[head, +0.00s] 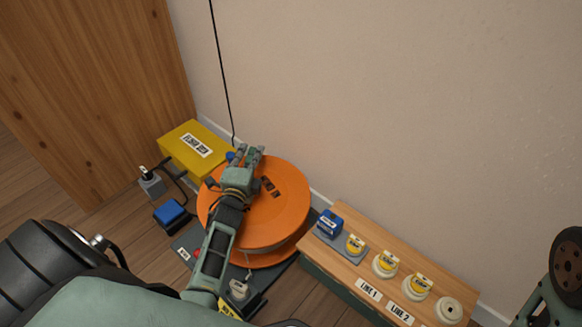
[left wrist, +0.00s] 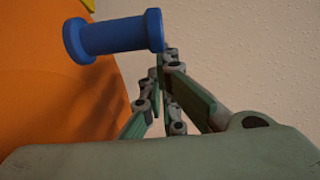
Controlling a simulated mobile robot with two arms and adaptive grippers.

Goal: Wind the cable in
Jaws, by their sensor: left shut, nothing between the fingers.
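The orange cable reel (head: 285,192) stands on a dark base by the wall. Its blue spool-shaped handle (head: 230,156) shows just left of my left gripper (head: 254,152), which reaches over the reel's far side. In the left wrist view the blue handle (left wrist: 115,36) is above and left of the fingers (left wrist: 165,62), close to the fingertips; I cannot tell whether they touch. The left gripper is shut with nothing between its fingers. A thin black cable (head: 222,70) runs down the wall to behind the reel and gripper. My right gripper is not in view.
A yellow box (head: 180,150) stands at the reel's left, with a grey plug piece (head: 151,185) and a blue block (head: 171,213) nearby. At right, a wooden-topped bench (head: 345,251) carries labelled sockets and yellow-tagged plugs. The wall is close behind the reel.

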